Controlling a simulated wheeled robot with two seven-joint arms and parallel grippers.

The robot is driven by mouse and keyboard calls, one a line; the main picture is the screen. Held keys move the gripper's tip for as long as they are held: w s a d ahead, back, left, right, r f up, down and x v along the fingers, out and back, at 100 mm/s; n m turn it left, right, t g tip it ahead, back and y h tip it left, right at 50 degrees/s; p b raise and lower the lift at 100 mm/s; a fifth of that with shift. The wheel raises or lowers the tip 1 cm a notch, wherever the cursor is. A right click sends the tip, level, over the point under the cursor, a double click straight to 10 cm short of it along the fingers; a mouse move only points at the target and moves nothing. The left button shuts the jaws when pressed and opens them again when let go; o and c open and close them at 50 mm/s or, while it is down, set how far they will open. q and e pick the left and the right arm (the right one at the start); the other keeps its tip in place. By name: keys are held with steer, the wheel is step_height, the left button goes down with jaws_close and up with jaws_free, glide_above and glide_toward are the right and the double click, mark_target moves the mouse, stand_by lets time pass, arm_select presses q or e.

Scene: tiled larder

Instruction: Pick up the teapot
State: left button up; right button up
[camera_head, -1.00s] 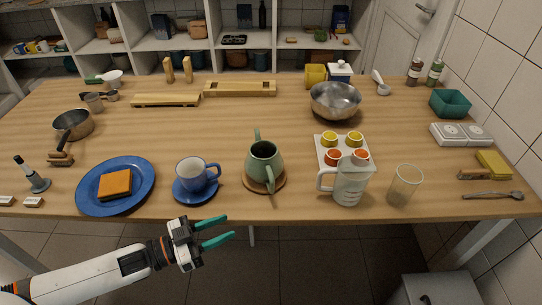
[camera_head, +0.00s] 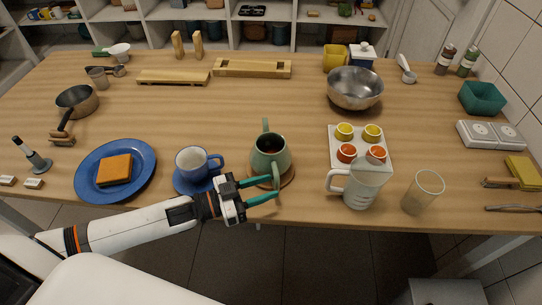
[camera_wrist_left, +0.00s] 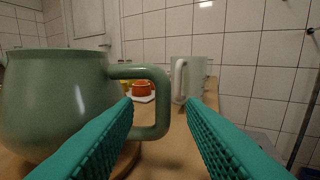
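The green teapot (camera_head: 268,155) stands upright on a round wooden trivet (camera_head: 287,178) near the table's front edge. Its handle faces the front. My left gripper (camera_head: 275,189) is at the table edge, by the handle. In the left wrist view the teapot body (camera_wrist_left: 50,95) fills the left side, and its handle (camera_wrist_left: 163,100) shows between the two open teal fingers (camera_wrist_left: 160,108). The fingers are not closed on it, and I cannot tell whether either touches it. My right gripper is not in view.
A blue cup (camera_head: 193,162) on a saucer stands close left of the teapot. Right of it are a pale jug (camera_head: 362,187), a glass (camera_head: 423,192) and a white tray (camera_head: 360,133) with small cups. A metal bowl (camera_head: 354,88) is behind. Clear wood lies behind the teapot.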

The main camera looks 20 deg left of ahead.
arm_select(q)
steer(key=shift+p+x, duration=0.4)
steer(key=shift+x, duration=2.3)
steer(key=shift+s+r, duration=0.1)
steer(key=shift+r, duration=0.05)
steer(key=shift+c, duration=0.6)
jaws_close()
steer(key=shift+r, duration=0.1)
